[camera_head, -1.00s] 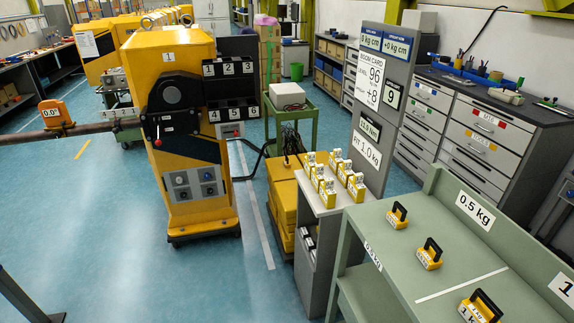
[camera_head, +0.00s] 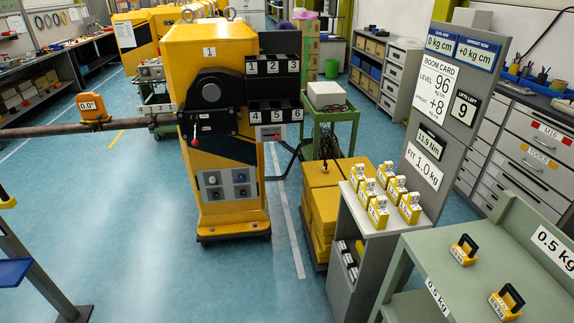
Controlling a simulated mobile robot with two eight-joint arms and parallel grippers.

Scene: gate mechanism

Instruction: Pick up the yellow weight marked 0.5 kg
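Two yellow weights with black handles stand on the green bench (camera_head: 425,250), in the part labelled 0.5 kg. The farther weight (camera_head: 464,251) is near the back, and the nearer weight (camera_head: 506,303) is close to the bottom edge of the view. The markings on the weights are too small to read. A 0.5 kg sign (camera_head: 552,248) is on the bench's back panel. Neither of my grippers shows in the view.
A grey stand (camera_head: 372,240) with several small yellow blocks is left of the bench. A yellow gate machine (camera_head: 220,110) with a long boom (camera_head: 50,131) stands farther left. A dark post (camera_head: 45,265) is at the left edge. Blue floor (camera_head: 150,270) is open in front.

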